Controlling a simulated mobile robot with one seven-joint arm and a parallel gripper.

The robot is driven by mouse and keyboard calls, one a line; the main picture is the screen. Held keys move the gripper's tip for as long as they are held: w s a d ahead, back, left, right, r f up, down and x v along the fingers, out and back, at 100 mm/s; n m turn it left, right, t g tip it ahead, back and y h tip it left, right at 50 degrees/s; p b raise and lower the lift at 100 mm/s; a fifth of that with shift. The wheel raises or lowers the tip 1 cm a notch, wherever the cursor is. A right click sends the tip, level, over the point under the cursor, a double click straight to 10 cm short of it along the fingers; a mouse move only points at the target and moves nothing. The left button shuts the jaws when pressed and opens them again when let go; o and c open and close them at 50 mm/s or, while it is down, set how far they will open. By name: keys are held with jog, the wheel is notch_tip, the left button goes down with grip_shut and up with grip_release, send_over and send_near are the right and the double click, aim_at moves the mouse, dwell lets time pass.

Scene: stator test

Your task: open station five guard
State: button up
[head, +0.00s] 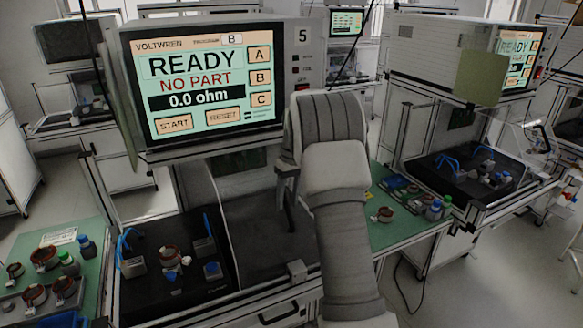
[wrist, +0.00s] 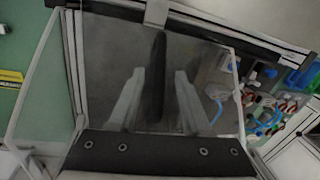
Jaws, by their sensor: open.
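Station five has a screen (head: 205,80) reading "READY", "NO PART" and "0.0 ohm", with a "5" beside it. Its guard looks like a grey see-through pane (wrist: 100,60) filling the middle of the wrist view. In the head view, a greyish pane area (head: 255,225) lies beside my arm. A dark upright bar (wrist: 158,45), probably the guard's handle, stands in front of the pane. My gripper (wrist: 160,75) is open, with one finger on each side of the bar; contact cannot be told. In the head view, my gripper (head: 287,195) is partly hidden by my wrist.
A black test bed (head: 185,285) with blue hoses and a copper-wound part (head: 170,257) lies left of the pane. A green mat (head: 85,240) with several parts and bottles is at far left. Another station (head: 460,170) stands at right. The frame posts and screen housing are close to my arm.

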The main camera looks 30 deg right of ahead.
notch_tip(320, 180, up, 14)
jog(key=d, duration=0.2)
jog(key=shift+r, duration=0.2)
jog(key=shift+w+a, duration=0.1)
jog(key=shift+a, duration=0.05)
